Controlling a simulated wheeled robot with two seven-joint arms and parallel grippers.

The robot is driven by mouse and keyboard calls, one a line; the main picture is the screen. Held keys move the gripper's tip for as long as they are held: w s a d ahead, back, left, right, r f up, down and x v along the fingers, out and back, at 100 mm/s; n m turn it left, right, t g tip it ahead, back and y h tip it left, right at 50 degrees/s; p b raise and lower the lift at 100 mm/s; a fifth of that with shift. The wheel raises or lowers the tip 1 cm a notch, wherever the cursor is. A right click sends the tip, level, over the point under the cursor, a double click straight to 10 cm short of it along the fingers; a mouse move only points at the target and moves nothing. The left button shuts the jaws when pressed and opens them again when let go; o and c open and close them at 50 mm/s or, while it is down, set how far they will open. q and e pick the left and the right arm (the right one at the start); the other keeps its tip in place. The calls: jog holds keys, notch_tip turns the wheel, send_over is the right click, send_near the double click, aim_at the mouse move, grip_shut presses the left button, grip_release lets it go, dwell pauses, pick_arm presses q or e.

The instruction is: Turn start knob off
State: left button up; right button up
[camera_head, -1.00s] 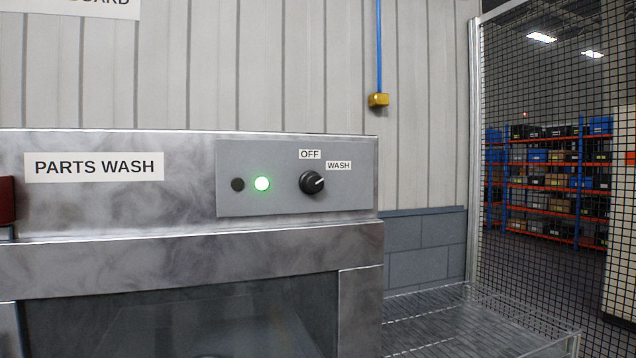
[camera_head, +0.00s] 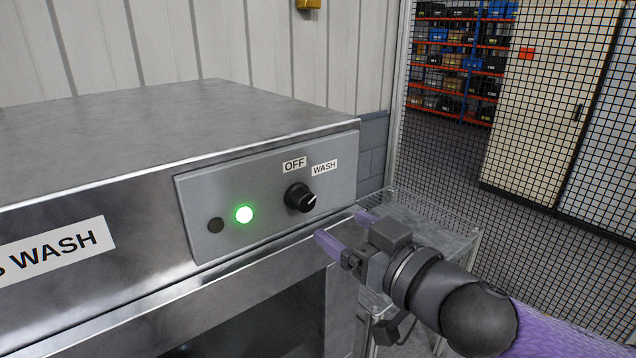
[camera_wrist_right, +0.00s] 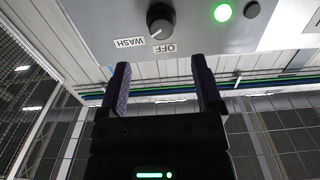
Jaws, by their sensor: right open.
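The start knob (camera_head: 300,198) is a black round knob with a white pointer line on the grey control panel (camera_head: 265,170). Its pointer is turned toward the WASH label (camera_head: 324,167), away from the OFF label (camera_head: 294,164). A green lamp (camera_head: 244,214) beside it is lit. My right gripper (camera_head: 345,232) is open and empty, just below and right of the knob, apart from it. In the right wrist view the knob (camera_wrist_right: 160,20) is ahead of the two spread fingers (camera_wrist_right: 160,90). My left gripper is not in view.
The panel is on the front of a metal parts washer (camera_head: 180,120). A wire rack (camera_head: 440,225) stands at its right side, behind my right arm. A mesh fence (camera_head: 530,130) closes off the right. The space in front of the knob is clear.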

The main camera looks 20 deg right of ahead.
aim_at(309, 204)
jog(key=p+x, duration=0.2)
jog(key=x, duration=0.5)
jog(key=shift+w+a, duration=0.2)
jog(key=shift+w, duration=0.05)
jog(key=shift+w+a+f+p, duration=0.1)
jog(key=shift+w+a+p, duration=0.05)
jog(key=shift+w+p, duration=0.3)
jog(key=c, duration=1.1)
jog(key=shift+n, duration=0.3)
jog(key=shift+n+p, duration=0.6)
jog(key=shift+n, duration=0.3)
jog(key=n+p, duration=0.1)
jog(key=n, duration=0.2)
jog(key=shift+n+p, duration=0.3)
jog(key=shift+n, duration=0.1)
jog(key=n+p, duration=0.2)
jog(key=n, duration=0.3)
jog(key=shift+n, duration=0.3)
